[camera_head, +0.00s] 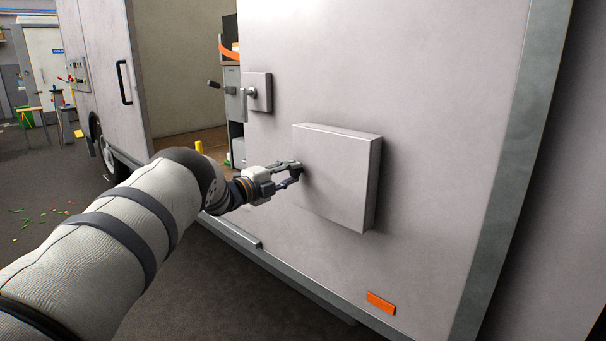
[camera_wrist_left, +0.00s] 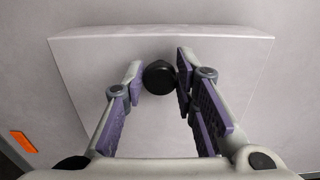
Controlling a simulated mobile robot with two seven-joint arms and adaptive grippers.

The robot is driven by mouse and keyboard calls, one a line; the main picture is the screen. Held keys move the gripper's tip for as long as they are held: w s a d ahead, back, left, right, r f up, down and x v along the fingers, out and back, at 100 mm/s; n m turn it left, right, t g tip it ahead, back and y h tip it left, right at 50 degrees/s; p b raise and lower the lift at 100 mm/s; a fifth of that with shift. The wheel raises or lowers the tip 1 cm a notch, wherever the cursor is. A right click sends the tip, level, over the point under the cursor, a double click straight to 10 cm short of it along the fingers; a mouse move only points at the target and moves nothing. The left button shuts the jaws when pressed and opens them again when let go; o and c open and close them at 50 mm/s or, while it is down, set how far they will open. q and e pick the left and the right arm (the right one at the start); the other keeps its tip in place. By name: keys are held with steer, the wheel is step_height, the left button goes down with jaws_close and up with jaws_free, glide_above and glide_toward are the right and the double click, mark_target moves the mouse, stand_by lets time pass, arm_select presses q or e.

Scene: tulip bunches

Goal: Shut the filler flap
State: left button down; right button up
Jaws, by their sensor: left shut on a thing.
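The filler flap (camera_head: 338,182) is a pale square panel, standing out box-like from the white van side; it also fills much of the left wrist view (camera_wrist_left: 225,110). I see no clear gap behind it and cannot tell whether it is fully shut. A round black knob (camera_wrist_left: 158,77) sits on its face near one edge. My left gripper (camera_head: 296,172) reaches in from the left at the flap's left edge, its fingers shut on the knob. My right gripper is in neither view.
A smaller latch plate (camera_head: 259,92) with a knob is up and left of the flap. An open van doorway (camera_head: 182,70) with shelving inside lies further left. An orange marker (camera_head: 381,303) sits low on the wall. The floor below the arm looks clear.

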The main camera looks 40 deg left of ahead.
arm_select(q)
steer(key=shift+w+a+r, duration=0.25)
steer(key=shift+a, duration=0.25)
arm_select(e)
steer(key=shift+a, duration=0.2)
arm_select(q)
steer(key=c, duration=1.5)
jaws_free()
steer(key=shift+w, duration=0.1)
steer(key=shift+c, duration=0.2)
steer(key=shift+o, duration=1.1)
steer(key=shift+w+f, duration=0.1)
steer(key=shift+f, duration=0.05)
steer(key=shift+d, duration=0.1)
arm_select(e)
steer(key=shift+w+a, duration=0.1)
arm_select(q)
steer(key=s, duration=1.2)
steer(key=shift+a, duration=0.3)
